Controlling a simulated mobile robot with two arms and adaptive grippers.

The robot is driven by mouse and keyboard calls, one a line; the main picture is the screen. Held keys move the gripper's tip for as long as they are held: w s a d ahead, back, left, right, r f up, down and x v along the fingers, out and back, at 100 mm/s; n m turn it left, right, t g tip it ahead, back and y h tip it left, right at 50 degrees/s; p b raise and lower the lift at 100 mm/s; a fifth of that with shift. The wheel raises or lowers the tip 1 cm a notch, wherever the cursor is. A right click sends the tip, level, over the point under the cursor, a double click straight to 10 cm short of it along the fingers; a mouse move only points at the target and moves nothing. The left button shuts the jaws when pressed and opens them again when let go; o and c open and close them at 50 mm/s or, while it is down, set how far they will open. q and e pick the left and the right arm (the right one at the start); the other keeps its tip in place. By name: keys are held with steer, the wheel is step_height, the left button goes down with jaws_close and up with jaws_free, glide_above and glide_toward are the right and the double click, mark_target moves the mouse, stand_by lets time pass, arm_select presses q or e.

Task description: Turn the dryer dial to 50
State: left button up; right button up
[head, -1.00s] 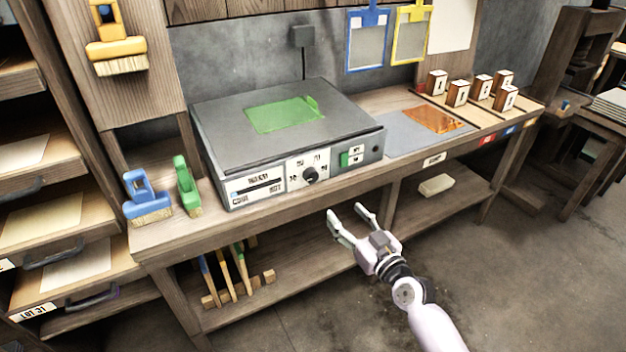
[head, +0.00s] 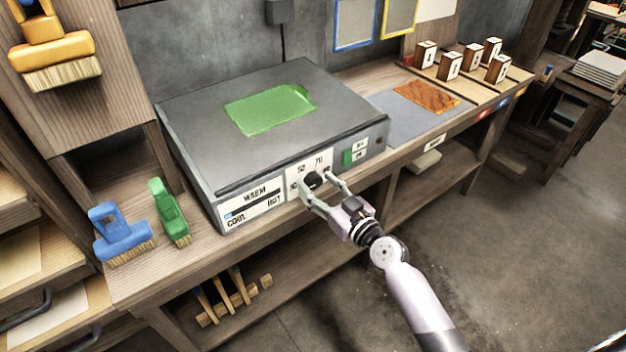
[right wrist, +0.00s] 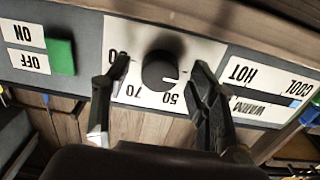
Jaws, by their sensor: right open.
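The dryer (head: 265,130) is a grey box on the bench with a green sheet on its lid. Its black dial (head: 313,180) sits on a white front plate with numbers around it, of which 50 and 70 read clearly. In the right wrist view the dial (right wrist: 161,70) shows upside down, with a pale mark on its side towards the right finger, a little off the 50. My right gripper (head: 320,190) is open, with its fingers on either side of the dial; whether they touch it I cannot tell. It also shows in the right wrist view (right wrist: 160,85). My left gripper is not in view.
A green ON/OFF switch (head: 348,157) is right of the dial, and a WARM/COOL/HOT gauge (head: 255,205) is left. Blue (head: 121,236) and green (head: 169,212) brushes stand on the bench at left. Numbered blocks (head: 449,66) stand at far right.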

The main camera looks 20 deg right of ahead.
steer(key=shift+s, duration=0.1)
steer(key=shift+c, duration=0.9)
steer(key=c, duration=1)
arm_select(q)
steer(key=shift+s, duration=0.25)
arm_select(e)
steer(key=shift+m, duration=0.4)
steer(key=m, duration=0.4)
steer(key=shift+r+m, duration=0.1)
steer(key=shift+m, duration=0.2)
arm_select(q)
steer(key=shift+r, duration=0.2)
arm_select(e)
steer(key=m, duration=0.6)
steer(key=shift+m, duration=0.3)
